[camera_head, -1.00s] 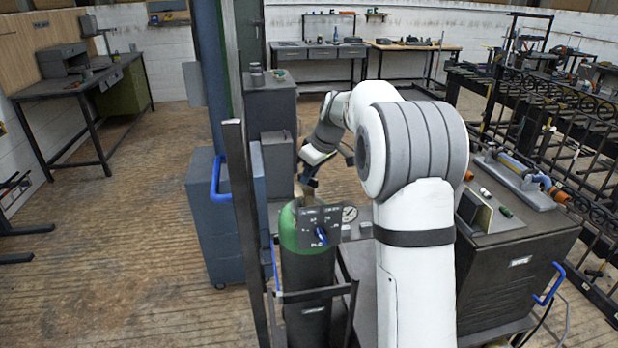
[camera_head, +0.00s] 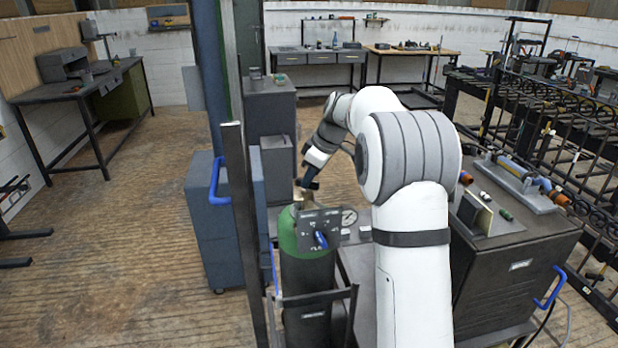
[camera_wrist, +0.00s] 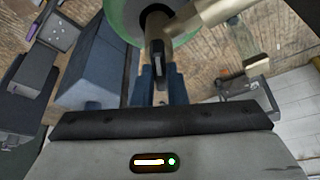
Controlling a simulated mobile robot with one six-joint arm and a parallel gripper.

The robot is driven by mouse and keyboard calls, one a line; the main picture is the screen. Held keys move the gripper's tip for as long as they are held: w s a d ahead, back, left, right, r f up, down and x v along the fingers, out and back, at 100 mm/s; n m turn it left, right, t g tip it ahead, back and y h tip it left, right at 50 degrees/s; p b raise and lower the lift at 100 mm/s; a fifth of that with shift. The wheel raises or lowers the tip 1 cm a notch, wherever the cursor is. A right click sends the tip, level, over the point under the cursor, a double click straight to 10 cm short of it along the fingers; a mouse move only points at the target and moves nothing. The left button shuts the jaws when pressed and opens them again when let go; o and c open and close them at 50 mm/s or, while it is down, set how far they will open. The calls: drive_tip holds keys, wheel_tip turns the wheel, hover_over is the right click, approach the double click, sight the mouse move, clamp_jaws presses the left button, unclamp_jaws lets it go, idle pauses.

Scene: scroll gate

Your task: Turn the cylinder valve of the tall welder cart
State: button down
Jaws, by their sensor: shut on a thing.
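The tall welder cart holds a dark gas cylinder (camera_head: 306,275) with a green top (camera_head: 288,232), standing upright in its frame. A plate with a blue knob (camera_head: 321,239) and a round gauge (camera_head: 349,216) sit at the cylinder's top. The brass valve (camera_wrist: 160,32) rises from the green top in the wrist view. My gripper (camera_head: 305,190) reaches down onto the valve from behind the plate. In the wrist view the blue fingers (camera_wrist: 160,82) are shut on a dark piece at the valve. The plate partly hides the contact in the head view.
A dark bench (camera_head: 520,240) with tools stands on the right. Grey cabinets (camera_head: 272,125) stand behind and left of the cylinder. A tall dark post (camera_head: 243,220) rises close to the cylinder's left.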

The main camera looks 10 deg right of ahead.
drive_tip(key=c, duration=1.5)
unclamp_jaws()
drive_tip(key=shift+o, duration=0.2)
drive_tip(key=v, duration=0.7)
drive_tip(key=shift+d+r, duration=0.25)
drive_tip(key=shift+r, duration=0.1)
drive_tip(key=shift+s, duration=0.1)
drive_tip(key=s+a+f+m+h, duration=0.1)
drive_tip(key=s+f+m, duration=0.2)
drive_tip(key=s, duration=0.9)
drive_tip(key=s+a+f+m+h, duration=0.1)
drive_tip(key=s+f+m, duration=0.3)
drive_tip(key=s, duration=0.8)
drive_tip(key=s+a+f+m+h, duration=0.1)
drive_tip(key=s+f+m, duration=0.2)
drive_tip(key=s, duration=0.9)
drive_tip(key=shift+s+f+m+h, duration=0.25)
drive_tip(key=shift+f+m+h, duration=0.1)
drive_tip(key=shift+m, duration=0.25)
